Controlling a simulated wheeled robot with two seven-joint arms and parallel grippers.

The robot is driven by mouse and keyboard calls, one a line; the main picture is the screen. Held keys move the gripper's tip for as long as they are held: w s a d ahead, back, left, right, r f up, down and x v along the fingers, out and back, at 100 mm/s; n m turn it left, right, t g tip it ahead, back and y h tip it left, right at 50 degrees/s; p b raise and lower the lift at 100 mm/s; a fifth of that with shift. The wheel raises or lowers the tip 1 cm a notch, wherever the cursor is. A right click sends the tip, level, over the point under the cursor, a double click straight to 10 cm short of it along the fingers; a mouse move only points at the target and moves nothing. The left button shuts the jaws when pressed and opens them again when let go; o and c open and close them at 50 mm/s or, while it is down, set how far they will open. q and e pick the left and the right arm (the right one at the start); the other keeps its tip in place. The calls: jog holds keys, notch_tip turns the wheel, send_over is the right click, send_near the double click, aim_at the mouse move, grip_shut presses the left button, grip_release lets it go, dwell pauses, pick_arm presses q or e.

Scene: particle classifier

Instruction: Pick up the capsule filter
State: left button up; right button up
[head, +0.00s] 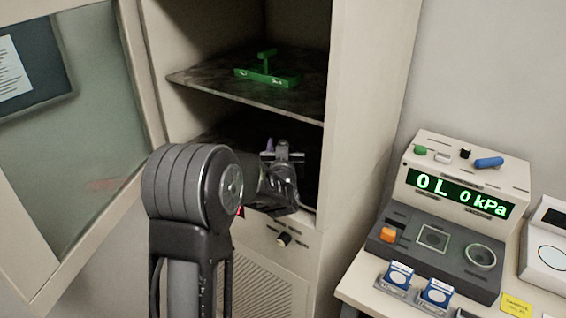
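My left arm reaches up from the bottom into the open cabinet. Its gripper (282,165) is at the lower compartment, below the shelf, and points away from the camera. A small light grey, T-shaped piece (283,152) and a bit of purple show at the fingertips. I cannot tell whether these are the capsule filter or parts of the gripper. The wrist hides the finger gap, so open or shut does not show. No other thing is clearly recognisable as the capsule filter. My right gripper is not in view.
A green fixture (268,76) sits on the cabinet shelf (215,80). The glazed door (75,130) stands open at left. At right, a console (465,180) reads "0 L 0 kPa". Two blue-and-white packs (399,275) stand before it, near a yellow label (516,305).

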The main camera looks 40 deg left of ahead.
pick_arm(q)
grip_shut()
dwell(0.3)
dwell(0.9)
